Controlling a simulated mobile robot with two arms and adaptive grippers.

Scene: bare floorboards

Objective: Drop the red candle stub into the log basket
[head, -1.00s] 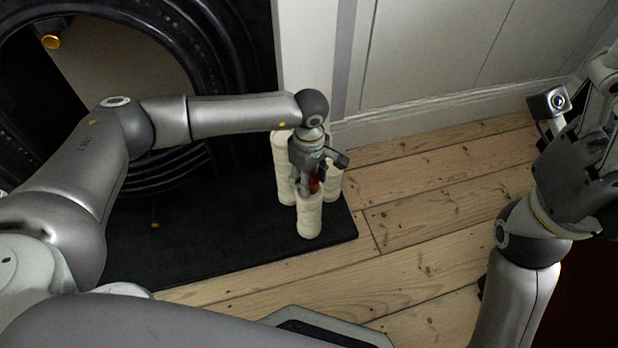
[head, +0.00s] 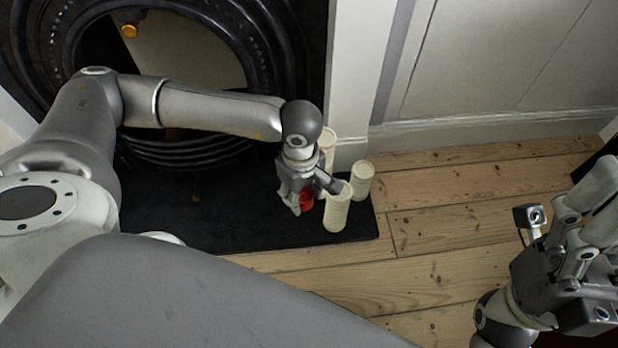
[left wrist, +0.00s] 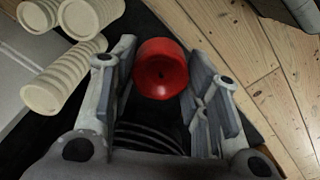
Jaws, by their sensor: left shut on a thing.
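My left gripper (head: 299,203) is shut on the red candle stub (head: 307,199) and holds it over the black hearth slab, close to the left of the ribbed cream pillars. In the left wrist view the stub (left wrist: 161,70) is a short red cylinder with a hollowed end, between the two fingers (left wrist: 155,82). My right gripper (head: 580,262) is at the lower right, away from the stub; its fingertips are unclear. I cannot make out a log basket in any view.
Three ribbed cream pillars stand by the hearth's right end: front (head: 337,212), right (head: 362,182) and back (head: 327,145). The black hearth slab (head: 230,225) lies before the dark fireplace surround (head: 285,70). Bare floorboards (head: 450,215) are open to the right.

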